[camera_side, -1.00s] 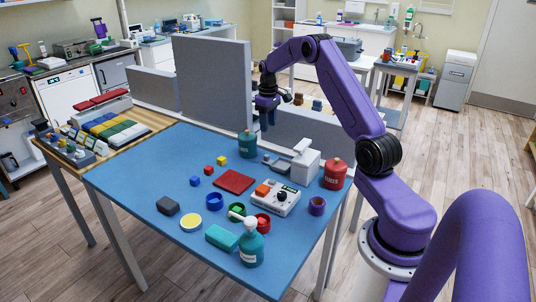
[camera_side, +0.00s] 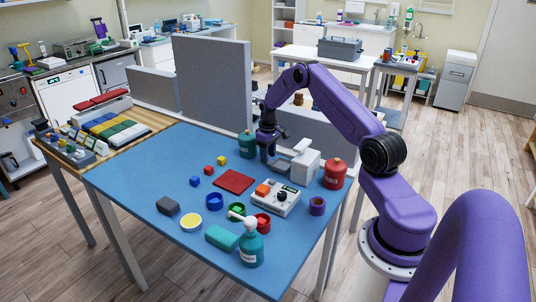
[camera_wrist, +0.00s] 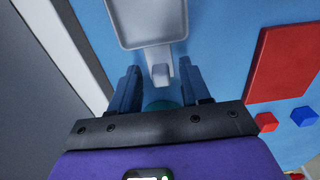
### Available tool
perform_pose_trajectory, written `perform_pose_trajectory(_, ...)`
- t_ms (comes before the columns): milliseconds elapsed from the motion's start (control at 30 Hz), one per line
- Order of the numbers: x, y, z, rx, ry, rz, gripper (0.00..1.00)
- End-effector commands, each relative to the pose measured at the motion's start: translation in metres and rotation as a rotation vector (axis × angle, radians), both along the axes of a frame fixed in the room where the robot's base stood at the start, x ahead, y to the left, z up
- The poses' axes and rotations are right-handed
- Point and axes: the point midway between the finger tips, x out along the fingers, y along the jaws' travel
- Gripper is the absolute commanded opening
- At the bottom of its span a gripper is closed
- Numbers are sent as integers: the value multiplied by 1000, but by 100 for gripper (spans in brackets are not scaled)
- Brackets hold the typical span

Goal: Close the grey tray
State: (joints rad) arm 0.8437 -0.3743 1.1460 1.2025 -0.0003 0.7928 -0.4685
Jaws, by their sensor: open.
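The grey tray (camera_wrist: 148,22) shows at the top of the wrist view, with a short stem and upright knob (camera_wrist: 161,73) pointing towards my gripper. In the side view it sticks out from a white box (camera_side: 305,166) at the back of the blue table, partly hidden by my gripper (camera_side: 268,156). My gripper is open and low beside the tray's handle end. In the wrist view my gripper (camera_wrist: 160,86) has a finger on each side of the knob, with gaps. I cannot tell whether anything touches.
A green canister (camera_side: 247,144) stands just left of my gripper, and a red canister (camera_side: 335,174) right of the box. A control box (camera_side: 276,198) and red mat (camera_side: 234,181) lie in front. Grey partitions (camera_side: 213,85) stand behind. Small cubes lie left of the mat.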

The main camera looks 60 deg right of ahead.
Motion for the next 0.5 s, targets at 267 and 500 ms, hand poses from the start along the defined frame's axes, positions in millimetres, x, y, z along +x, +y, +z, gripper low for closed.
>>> perform_pose_trajectory(267, 0, 0, 0, 0, 0, 0, 21)
perform_pose_trajectory(500, 0, 0, 0, 0, 0, 0, 0)
